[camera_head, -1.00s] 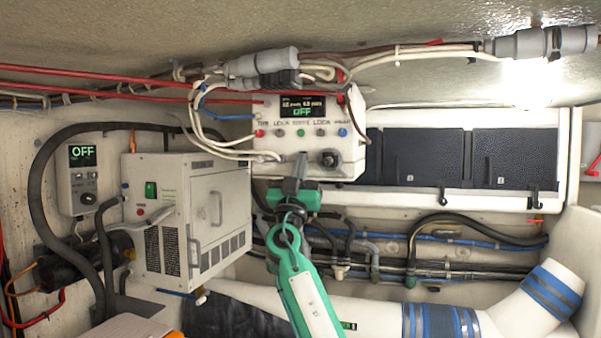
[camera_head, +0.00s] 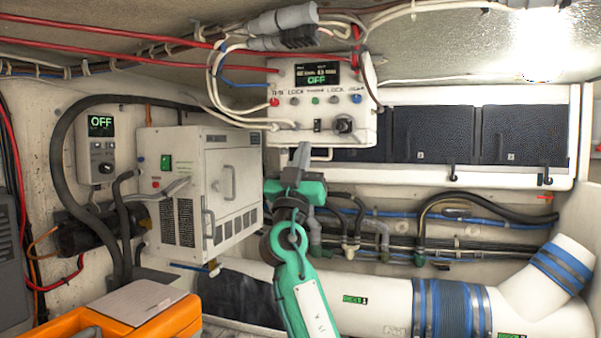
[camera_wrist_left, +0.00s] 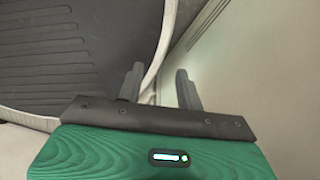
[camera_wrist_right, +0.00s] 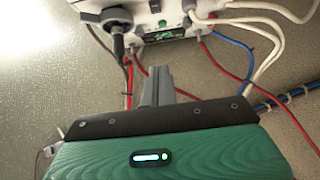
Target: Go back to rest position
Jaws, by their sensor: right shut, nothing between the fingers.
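My right gripper (camera_head: 300,158) is shut and empty in the head view, pointing up just below the white control panel (camera_head: 320,112). The panel has a display reading OFF, a row of coloured buttons and a black knob (camera_head: 344,124). In the right wrist view the shut fingers (camera_wrist_right: 157,84) show below the panel (camera_wrist_right: 150,22), with a gap between. My left gripper (camera_wrist_left: 158,86) shows only in the left wrist view. Its two fingers are apart with nothing between them, over a dark ribbed surface (camera_wrist_left: 60,50) and a pale wall.
A white unit with vents (camera_head: 195,190) stands at the left, beside a wall controller (camera_head: 96,140) reading OFF. Red, white and blue cables run around the panel. An orange case (camera_head: 160,325) with a paper on it is at lower left. A white pipe (camera_head: 380,302) crosses the bottom right.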

